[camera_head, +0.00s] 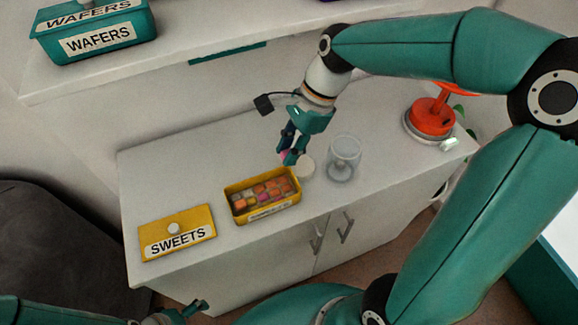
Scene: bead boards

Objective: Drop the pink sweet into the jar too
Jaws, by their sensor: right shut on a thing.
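My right gripper (289,157) is above the white cabinet top, left of the clear glass jar (345,150). It is shut on the pink sweet (284,155), of which only a small pink bit shows between the fingers. The jar stands upright; its contents are too unclear to tell. A white round piece (306,167), perhaps the jar's lid, lies between the gripper and the jar. My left gripper (197,307) is low at the bottom left, away from the cabinet top, and its opening is unclear.
An open yellow box (275,210) of orange, pink and pale sweets stands in front of the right gripper. Its yellow lid (203,219), labelled SWEETS, lies to the left. A red-orange object (430,119) stands at the right end. A teal WAFERS box (133,42) is on the shelf.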

